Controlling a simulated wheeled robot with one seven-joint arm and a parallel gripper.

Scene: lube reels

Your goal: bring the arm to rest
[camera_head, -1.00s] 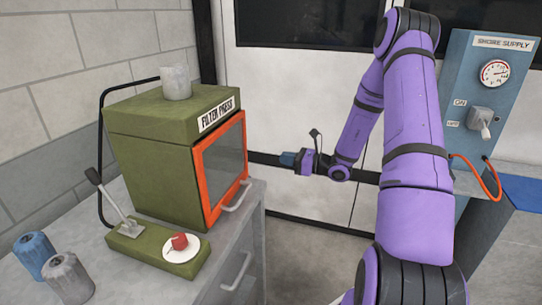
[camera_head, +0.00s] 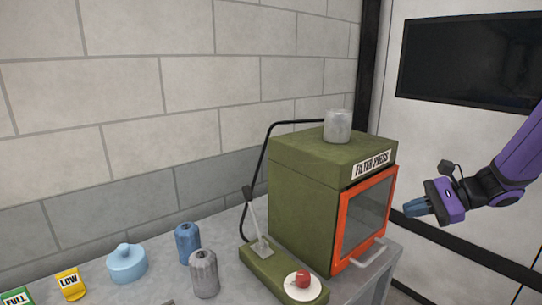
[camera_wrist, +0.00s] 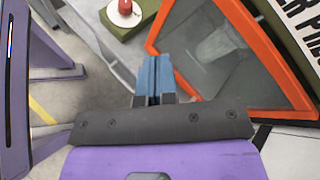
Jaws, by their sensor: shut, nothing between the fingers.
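My purple arm reaches in from the right edge of the head view. My gripper (camera_head: 416,207) is at its end, in the air to the right of the green filter press (camera_head: 310,197) and apart from it. Its blue fingers are together with nothing between them. In the wrist view my gripper (camera_wrist: 153,80) is also shut and empty, pointing toward the press's orange-framed door (camera_wrist: 225,55). The door (camera_head: 364,215) is closed in the head view. The rest of the arm is out of the picture.
The grey bench carries a lever base with a red knob (camera_head: 303,278), a blue spool (camera_head: 188,243), a grey spool (camera_head: 204,274), a light blue lidded pot (camera_head: 127,263) and a yellow LOW tag (camera_head: 70,284). A grey cylinder (camera_head: 338,126) stands on the press.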

